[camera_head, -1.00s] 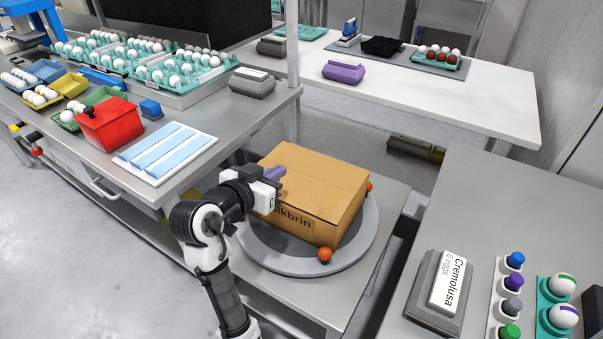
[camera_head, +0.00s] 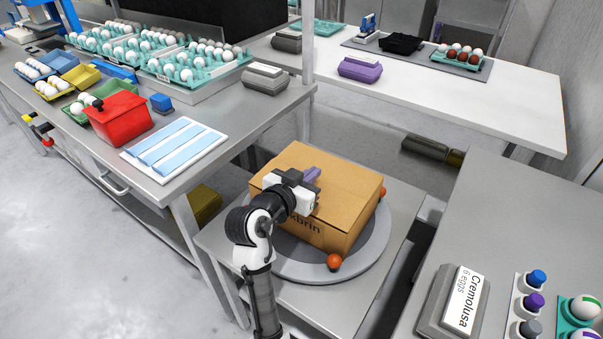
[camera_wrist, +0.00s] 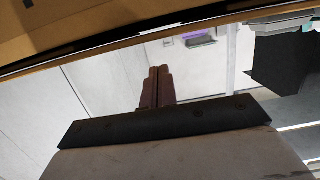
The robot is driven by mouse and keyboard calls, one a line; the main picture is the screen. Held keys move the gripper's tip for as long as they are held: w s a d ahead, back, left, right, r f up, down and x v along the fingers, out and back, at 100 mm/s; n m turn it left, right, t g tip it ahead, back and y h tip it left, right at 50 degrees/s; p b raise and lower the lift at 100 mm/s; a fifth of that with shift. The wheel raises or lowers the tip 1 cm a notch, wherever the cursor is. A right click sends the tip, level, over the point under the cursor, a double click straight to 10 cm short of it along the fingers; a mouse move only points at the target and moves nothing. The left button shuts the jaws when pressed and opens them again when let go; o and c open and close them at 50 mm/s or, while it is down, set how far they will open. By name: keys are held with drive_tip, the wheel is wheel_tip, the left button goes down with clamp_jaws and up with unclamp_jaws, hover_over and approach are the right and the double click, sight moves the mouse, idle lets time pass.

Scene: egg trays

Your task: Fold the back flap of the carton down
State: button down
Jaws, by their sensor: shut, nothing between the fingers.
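The brown cardboard carton (camera_head: 345,190) sits on a grey round turntable (camera_head: 290,269), and its top looks nearly flat in the head view. I cannot tell the back flap apart from the rest of the top. My gripper (camera_head: 313,173) is over the left-middle part of the top, its purple fingers shut and empty. My wrist hides the near left part of the carton and some of its lettering. In the wrist view, the shut fingertips (camera_wrist: 157,72) point away from me, and a brown carton edge (camera_wrist: 110,25) crosses the top. Contact cannot be told.
Orange balls (camera_head: 334,262) sit at the turntable's rim. A left bench holds egg trays (camera_head: 185,70), a red box (camera_head: 118,118) and blue strips (camera_head: 175,147). A right bench holds a grey egg box (camera_head: 435,300). A dark cylinder (camera_head: 425,148) lies behind the carton.

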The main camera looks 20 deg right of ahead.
sight(316, 183)
drive_tip(key=shift+f, duration=1.2)
drive_tip(key=shift+d+f+g+y+p, duration=0.1)
drive_tip(key=shift+f+g+y+p, duration=0.25)
drive_tip(key=shift+p, duration=0.2)
drive_tip(key=shift+f, duration=0.4)
drive_tip(key=shift+r, duration=0.1)
